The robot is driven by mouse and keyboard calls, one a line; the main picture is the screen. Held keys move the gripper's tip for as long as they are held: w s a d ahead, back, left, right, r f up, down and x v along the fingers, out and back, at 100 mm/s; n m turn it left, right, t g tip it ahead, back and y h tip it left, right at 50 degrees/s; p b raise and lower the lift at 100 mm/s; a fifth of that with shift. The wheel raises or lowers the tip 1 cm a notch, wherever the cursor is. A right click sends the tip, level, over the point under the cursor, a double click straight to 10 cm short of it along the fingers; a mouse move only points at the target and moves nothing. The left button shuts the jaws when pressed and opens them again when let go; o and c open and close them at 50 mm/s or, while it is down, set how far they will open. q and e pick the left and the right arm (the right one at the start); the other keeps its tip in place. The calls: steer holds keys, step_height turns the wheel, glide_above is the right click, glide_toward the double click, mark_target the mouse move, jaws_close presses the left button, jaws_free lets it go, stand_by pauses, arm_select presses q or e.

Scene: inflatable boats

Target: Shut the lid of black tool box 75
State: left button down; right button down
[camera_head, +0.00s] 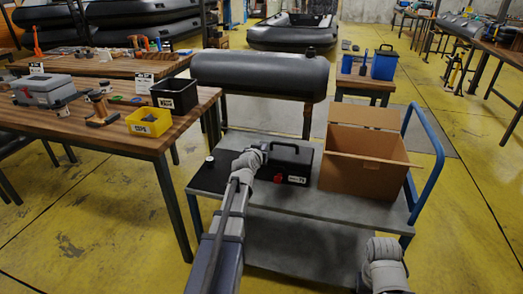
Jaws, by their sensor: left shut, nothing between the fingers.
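Black tool box 75 (299,161) stands on the grey cart, right of the middle of the head view. A handle shows on its top and a white label and a red part on its front. Its lid looks down over the box; I cannot tell whether a gap is left. My left gripper (262,150) is at the box's left side, shut and empty, and it and the arm hide the left end of the box. Whether it touches the box I cannot tell. Part of my right arm shows at the bottom right, its gripper out of view.
The cart (318,204) also bears an open cardboard box (365,165) close to the right of the tool box and a black mat (211,178) at the left. A blue handle (430,150) rises at its right end. A wooden table (150,143) stands left.

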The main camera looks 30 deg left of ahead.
arm_select(q)
steer(key=s+f+b, duration=0.3)
steer(key=f+b, duration=0.4)
steer(key=shift+d, duration=0.4)
stand_by(0.4)
step_height(320, 180, up, 5)
steer(key=p, duration=0.5)
steer(key=s+d+f+b, duration=0.2)
steer(key=s+f+b, duration=0.1)
steer(key=s, duration=0.6)
steer(key=shift+s+f+b, duration=0.15)
steer(key=shift+f+b, duration=0.15)
steer(key=shift+b, duration=0.1)
steer(key=shift+d, duration=0.1)
